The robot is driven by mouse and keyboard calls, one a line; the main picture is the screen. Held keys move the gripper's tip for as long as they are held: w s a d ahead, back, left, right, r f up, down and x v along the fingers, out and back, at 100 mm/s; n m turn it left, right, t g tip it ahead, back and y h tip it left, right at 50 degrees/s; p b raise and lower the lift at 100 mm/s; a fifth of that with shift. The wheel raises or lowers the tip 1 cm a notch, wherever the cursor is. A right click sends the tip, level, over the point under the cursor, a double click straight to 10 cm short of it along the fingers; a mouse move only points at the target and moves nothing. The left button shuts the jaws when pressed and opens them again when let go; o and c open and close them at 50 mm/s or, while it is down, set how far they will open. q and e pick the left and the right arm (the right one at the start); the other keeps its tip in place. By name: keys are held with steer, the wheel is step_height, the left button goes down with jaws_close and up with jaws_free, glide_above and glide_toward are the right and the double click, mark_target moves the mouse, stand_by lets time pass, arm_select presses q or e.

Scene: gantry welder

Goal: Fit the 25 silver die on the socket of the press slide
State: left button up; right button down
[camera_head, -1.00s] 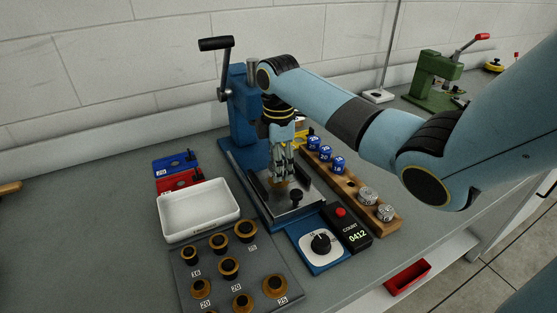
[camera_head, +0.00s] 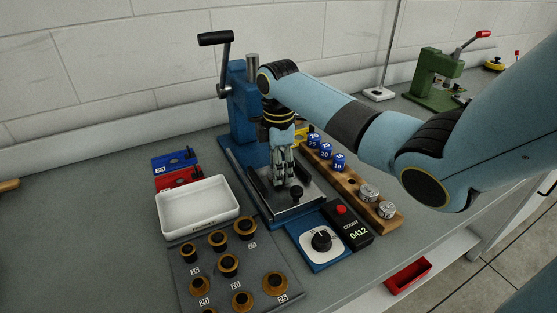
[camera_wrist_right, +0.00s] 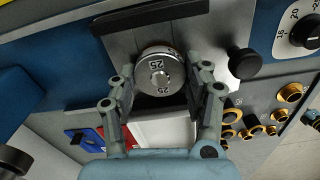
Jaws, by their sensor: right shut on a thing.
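The silver die marked 25 (camera_wrist_right: 158,72) sits between the fingertips of my right gripper (camera_wrist_right: 161,88) in the right wrist view. In the head view my right gripper (camera_head: 286,181) points down over the metal plate (camera_head: 311,203) of the blue press (camera_head: 240,112), and its fingers hide the die there. A silver cylinder (camera_head: 252,66) stands at the top of the press. The socket of the press slide cannot be made out; my arm covers the front of the press. My left gripper is not in view.
A wooden rack (camera_head: 350,182) right of the press holds blue dies (camera_head: 326,152) and two silver ones (camera_head: 368,192). A white tray (camera_head: 197,207), a dark board of brass-coloured rings (camera_head: 229,265), a dial (camera_head: 321,241) and a counter (camera_head: 348,228) stand close around the press.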

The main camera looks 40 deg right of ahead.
steer(key=shift+f, duration=0.35)
steer(key=c, duration=0.5)
jaws_free()
step_height(320, 180, up, 12)
